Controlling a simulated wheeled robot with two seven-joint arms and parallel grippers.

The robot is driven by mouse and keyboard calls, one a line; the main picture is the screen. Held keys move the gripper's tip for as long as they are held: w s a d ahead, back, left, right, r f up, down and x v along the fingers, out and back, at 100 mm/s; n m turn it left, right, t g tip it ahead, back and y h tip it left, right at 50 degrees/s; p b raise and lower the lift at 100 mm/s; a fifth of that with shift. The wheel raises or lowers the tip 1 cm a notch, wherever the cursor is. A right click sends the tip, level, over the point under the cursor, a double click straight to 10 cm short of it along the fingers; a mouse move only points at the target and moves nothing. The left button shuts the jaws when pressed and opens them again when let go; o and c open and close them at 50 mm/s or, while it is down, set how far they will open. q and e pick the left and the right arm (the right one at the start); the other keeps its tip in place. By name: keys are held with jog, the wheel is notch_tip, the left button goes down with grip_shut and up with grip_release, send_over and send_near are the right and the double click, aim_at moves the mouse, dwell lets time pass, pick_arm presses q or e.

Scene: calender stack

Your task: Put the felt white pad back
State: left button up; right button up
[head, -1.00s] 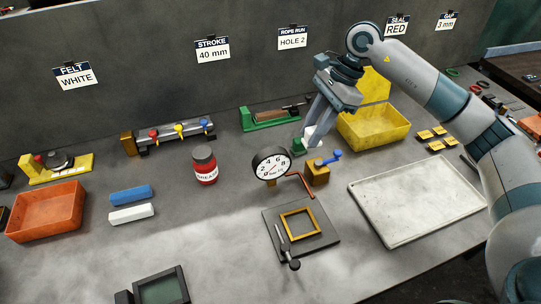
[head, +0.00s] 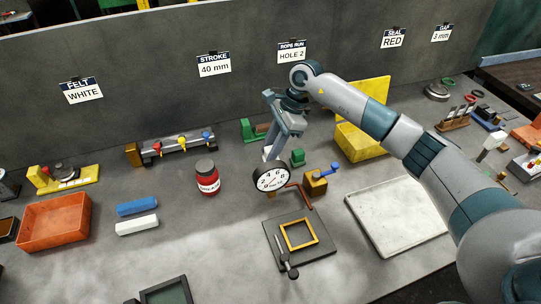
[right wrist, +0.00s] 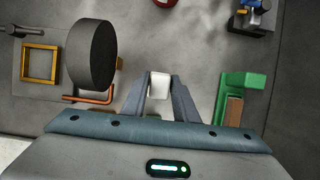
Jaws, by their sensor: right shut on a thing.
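My right gripper (head: 268,152) is shut on a small white pad (right wrist: 160,86), which shows between the fingertips in the right wrist view (right wrist: 160,92). In the head view the fingers point down behind the round dial gauge (head: 271,178), and the pad is mostly hidden there. The pad appears held above the table; its exact height is unclear. A longer white bar (head: 137,225) lies beside a blue bar (head: 137,207) on the left of the table. A sign (head: 82,91) reads FELT WHITE. My left gripper is not in view.
The green bench (right wrist: 240,82) is right of the fingers in the right wrist view. A small green block (head: 297,157) and a brass block with a blue lever (head: 315,185) stand close by. A red grease jar (head: 208,178) and an orange bin (head: 55,222) stand left. A pale tray (head: 395,215) lies right.

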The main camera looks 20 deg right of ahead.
jog(key=shift+f, duration=0.1)
jog(key=shift+f+p, duration=0.95)
jog(key=shift+f, duration=1)
jog(key=shift+f, duration=0.1)
jog(key=shift+f, duration=0.1)
jog(key=o, duration=1.1)
jog(key=shift+o, duration=0.2)
